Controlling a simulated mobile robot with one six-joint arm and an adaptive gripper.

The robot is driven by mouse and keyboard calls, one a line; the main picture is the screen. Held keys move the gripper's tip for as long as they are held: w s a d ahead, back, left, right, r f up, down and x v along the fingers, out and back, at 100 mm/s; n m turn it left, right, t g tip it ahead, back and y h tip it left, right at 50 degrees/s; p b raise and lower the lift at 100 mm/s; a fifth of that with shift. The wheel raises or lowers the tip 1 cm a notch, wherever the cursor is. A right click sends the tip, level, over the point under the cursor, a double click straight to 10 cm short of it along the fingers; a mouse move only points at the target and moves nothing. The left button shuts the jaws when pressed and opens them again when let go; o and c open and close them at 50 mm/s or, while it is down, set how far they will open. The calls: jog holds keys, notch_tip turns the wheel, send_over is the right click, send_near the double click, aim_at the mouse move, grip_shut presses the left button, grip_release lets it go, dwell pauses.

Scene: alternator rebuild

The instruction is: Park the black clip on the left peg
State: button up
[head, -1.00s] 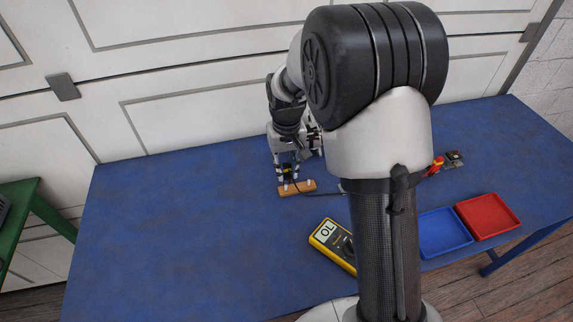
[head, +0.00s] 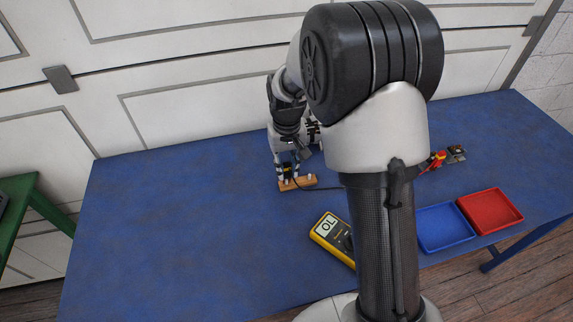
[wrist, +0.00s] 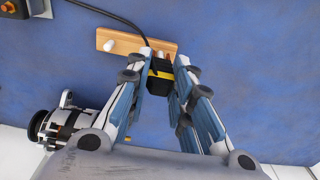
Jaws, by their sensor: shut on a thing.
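The black clip (wrist: 158,84) with a yellow band is between my fingers in the wrist view. My gripper (wrist: 167,66) is shut on it. In the head view my gripper (head: 287,174) is at the left end of a small wooden block (head: 304,183). The block also shows in the wrist view (wrist: 125,45), where the clip is by its right end. One pale peg (wrist: 109,45) stands clear at the block's other end, the right end in the head view.
A black cable (wrist: 124,18) crosses the block. An alternator (wrist: 65,125) lies near my gripper in the wrist view. A yellow multimeter (head: 328,231), a blue tray (head: 443,246) and a red tray (head: 505,224) are nearer the front. The blue table's left side is clear.

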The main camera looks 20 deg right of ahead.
jog(key=o, duration=0.9)
notch_tip(320, 180, up, 9)
jog(key=p, duration=0.7)
jog(key=shift+f, duration=0.25)
